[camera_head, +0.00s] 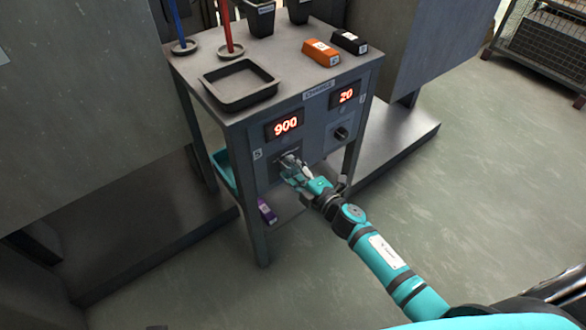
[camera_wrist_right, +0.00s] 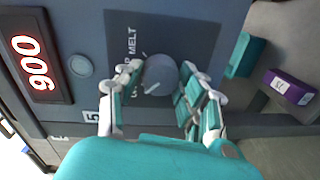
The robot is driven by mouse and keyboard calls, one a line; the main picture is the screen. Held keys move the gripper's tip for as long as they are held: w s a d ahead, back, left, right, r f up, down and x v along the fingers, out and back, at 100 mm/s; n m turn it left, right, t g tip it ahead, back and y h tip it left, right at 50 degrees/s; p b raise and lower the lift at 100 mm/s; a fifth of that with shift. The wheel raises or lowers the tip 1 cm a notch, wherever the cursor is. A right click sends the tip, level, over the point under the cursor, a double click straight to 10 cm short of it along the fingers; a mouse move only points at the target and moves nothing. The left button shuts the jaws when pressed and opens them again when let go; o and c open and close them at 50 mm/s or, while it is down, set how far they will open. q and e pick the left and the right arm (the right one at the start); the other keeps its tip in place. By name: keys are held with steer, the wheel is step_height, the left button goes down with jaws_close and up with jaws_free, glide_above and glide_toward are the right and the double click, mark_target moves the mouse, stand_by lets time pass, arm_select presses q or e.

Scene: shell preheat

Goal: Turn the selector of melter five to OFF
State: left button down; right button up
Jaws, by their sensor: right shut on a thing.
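The melter five panel has a lit display reading 900 (camera_head: 286,126) and a "5" label (camera_head: 257,154) on the front of the grey table. In the right wrist view, the round grey selector knob (camera_wrist_right: 161,75) sits on a dark plate (camera_wrist_right: 185,35) with "MELT" lettering; the other markings are partly hidden. My right gripper (camera_head: 287,163) is at this selector, its fingers (camera_wrist_right: 158,85) on either side of the knob and shut on it. The pointer's exact setting is hard to read. My left gripper is not in view.
A second display reading 20 (camera_head: 346,96) and another dark knob (camera_head: 341,133) are on the panel's right. The tabletop holds a black tray (camera_head: 240,85), an orange block (camera_head: 320,52) and a black block (camera_head: 349,41). A purple box (camera_head: 267,211) is on the lower shelf.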

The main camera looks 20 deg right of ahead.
steer(key=o, duration=1.2)
steer(key=shift+c, duration=0.2)
steer(key=shift+s, duration=0.15)
steer(key=shift+s+d, duration=0.2)
steer(key=shift+s, duration=0.15)
steer(key=v, duration=1.1)
